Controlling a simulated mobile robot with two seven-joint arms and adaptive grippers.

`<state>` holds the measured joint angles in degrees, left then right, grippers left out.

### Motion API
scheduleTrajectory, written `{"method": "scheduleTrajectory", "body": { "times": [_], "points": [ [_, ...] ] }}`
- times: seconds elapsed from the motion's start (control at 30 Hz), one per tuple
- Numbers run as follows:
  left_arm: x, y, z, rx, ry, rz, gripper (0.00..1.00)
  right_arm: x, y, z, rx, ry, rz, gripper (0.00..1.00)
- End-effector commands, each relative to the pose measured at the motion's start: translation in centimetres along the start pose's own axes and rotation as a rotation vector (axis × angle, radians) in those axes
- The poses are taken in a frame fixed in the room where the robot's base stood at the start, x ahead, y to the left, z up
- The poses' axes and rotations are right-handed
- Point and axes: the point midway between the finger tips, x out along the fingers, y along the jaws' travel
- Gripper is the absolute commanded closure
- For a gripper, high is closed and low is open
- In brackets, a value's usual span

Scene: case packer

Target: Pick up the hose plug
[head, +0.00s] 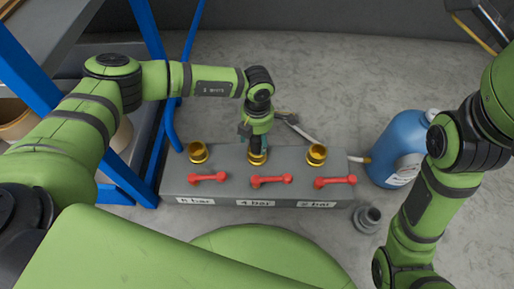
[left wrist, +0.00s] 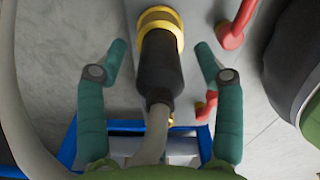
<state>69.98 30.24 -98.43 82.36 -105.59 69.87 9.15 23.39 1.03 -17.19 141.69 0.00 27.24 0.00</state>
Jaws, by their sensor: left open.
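The hose plug is a black cylinder (left wrist: 160,72) in the left wrist view, with a pale hose running from its near end. Its far end sits at a brass ring (left wrist: 160,17) on the grey manifold. In the head view the plug (head: 257,146) shows small and partly covered at the middle brass socket (head: 257,159), above the "4 bar" label. My left gripper (head: 256,139) is over that socket. In the left wrist view its green fingers (left wrist: 161,47) are open, one on each side of the plug, with gaps between. My right gripper is out of view.
The manifold (head: 230,160) has red levers (head: 270,181) in front of its brass sockets. A blue canister (head: 398,148) stands to its right. A grey cup-like part (head: 367,218) is on the floor at front right. Blue shelf posts (head: 150,35) rise on the left.

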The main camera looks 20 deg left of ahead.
Motion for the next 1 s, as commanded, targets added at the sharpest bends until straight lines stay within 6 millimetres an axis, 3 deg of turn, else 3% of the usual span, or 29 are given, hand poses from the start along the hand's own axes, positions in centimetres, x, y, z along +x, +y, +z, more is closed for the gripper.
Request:
{"method": "scheduleTrajectory", "body": {
  "times": [0.3,0.33,0.47,0.5,0.83,1.0],
  "points": [
    [0.5,0.0,0.0,0.000,0.000,0.000,0.32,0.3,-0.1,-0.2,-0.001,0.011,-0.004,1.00],
    [0.5,0.0,0.0,0.000,0.000,0.000,0.40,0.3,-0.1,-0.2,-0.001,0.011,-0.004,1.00],
    [0.5,0.0,0.0,0.000,-0.001,0.000,0.92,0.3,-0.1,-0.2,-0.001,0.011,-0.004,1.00],
    [0.5,0.0,0.0,0.000,0.000,0.000,1.00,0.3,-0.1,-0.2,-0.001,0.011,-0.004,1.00],
    [0.5,0.0,0.0,0.000,-0.001,0.000,1.00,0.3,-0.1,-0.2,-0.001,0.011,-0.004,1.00],
    [-0.5,0.0,0.1,-0.001,-0.002,0.000,1.00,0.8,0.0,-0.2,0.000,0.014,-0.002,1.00]
  ]
}}
